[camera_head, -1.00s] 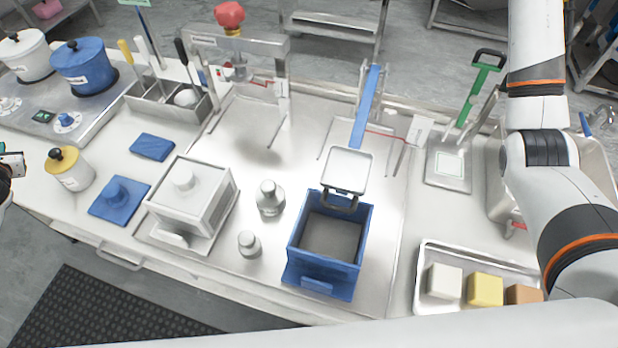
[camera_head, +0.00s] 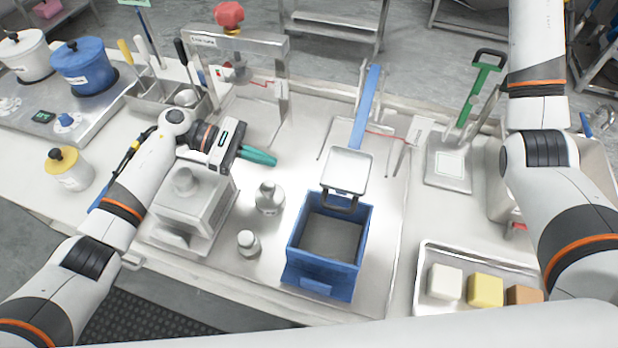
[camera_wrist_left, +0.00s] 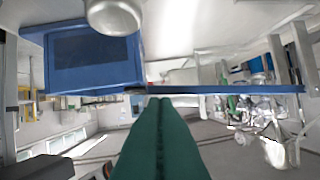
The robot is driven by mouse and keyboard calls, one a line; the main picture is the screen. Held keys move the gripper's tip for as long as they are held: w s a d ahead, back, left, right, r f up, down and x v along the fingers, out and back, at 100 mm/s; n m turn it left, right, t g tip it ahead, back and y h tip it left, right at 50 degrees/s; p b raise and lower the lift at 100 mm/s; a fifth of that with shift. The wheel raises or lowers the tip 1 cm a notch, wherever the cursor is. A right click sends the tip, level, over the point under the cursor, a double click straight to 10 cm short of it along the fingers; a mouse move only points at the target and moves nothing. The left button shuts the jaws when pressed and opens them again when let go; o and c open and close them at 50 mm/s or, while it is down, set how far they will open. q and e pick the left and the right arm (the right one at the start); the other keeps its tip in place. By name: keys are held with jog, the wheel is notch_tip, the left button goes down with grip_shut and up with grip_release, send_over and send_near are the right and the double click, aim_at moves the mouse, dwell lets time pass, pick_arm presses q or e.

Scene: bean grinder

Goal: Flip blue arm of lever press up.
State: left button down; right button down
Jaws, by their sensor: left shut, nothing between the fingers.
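The lever press has a long blue arm (camera_head: 366,100), a narrow flat bar running from its metal frame at the back towards a pale square pan (camera_head: 347,168). In the left wrist view the blue arm (camera_wrist_left: 230,88) crosses as a thin bar beyond the fingertips. My left gripper (camera_head: 275,160) has green fingers, shut and empty, pointing right towards the press. It hangs left of the blue arm, clearly apart from it, above the table near the white box. Its green fingers also show in the wrist view (camera_wrist_left: 160,105). My right gripper is out of view.
A blue bin (camera_head: 318,285) stands in front of the pan. A grinder frame with a red knob (camera_head: 229,15) is behind my left gripper. A tray of blocks (camera_head: 486,290) is at right.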

aim_at(320, 180)
pick_arm(q)
jog(key=shift+s+d+f+m+g+y, duration=0.15)
jog(key=shift+s+d+m+g+y, duration=0.2)
jog(key=shift+s+d, duration=0.3)
jog(key=x, duration=0.9)
jog(key=shift+d, duration=0.1)
jog(key=shift+r, duration=1.15)
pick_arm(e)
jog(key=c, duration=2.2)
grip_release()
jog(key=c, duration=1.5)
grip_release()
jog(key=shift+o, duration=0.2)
